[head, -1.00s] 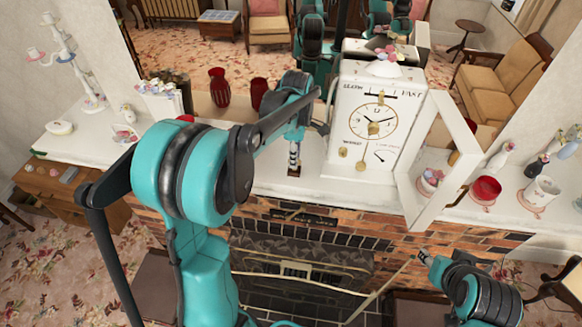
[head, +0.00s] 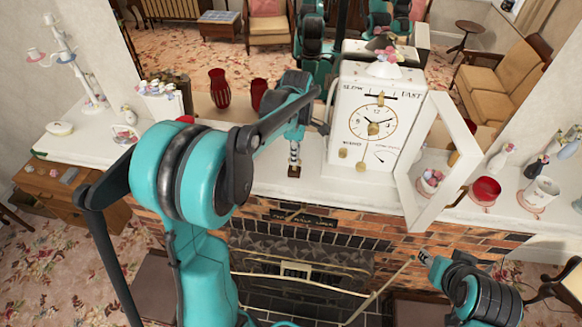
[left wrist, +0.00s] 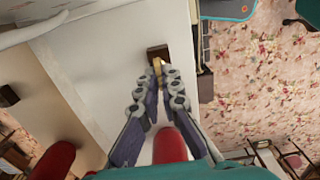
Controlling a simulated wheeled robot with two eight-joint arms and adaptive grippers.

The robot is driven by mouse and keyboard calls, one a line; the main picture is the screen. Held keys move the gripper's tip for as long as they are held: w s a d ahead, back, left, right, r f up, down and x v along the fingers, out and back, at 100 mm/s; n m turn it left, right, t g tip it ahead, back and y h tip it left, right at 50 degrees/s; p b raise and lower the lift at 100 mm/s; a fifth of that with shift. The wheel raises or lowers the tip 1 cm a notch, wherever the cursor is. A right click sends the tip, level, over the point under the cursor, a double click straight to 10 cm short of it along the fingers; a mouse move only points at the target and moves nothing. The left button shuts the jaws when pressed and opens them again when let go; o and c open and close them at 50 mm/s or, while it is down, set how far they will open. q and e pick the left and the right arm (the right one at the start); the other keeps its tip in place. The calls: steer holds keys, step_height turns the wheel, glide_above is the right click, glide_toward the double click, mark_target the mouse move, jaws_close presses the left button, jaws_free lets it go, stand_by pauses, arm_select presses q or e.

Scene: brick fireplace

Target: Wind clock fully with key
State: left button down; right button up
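The white clock (head: 346,138) stands on the mantel, its hinged glass-framed door (head: 409,190) swung open to the right. Its round dial (head: 373,123) has a gold piece at the centre and faces forward. My left gripper (head: 294,160) is low over the mantel, left of the clock. In the left wrist view its fingertips (left wrist: 160,77) close around a small brass piece, apparently the key (left wrist: 157,67). A dark brown block (left wrist: 157,52) adjoins the brass end; whether it is attached is unclear. My right gripper (head: 425,257) is low at the right, away from the clock; its opening is unclear.
A mirror rises behind. The mantel front between gripper and clock is clear.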

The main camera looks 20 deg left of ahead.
arm_select(q)
steer(key=shift+r+p, duration=0.8)
steer(key=shift+r, duration=0.55)
steer(key=shift+r, duration=0.45)
steer(key=shift+f, duration=0.1)
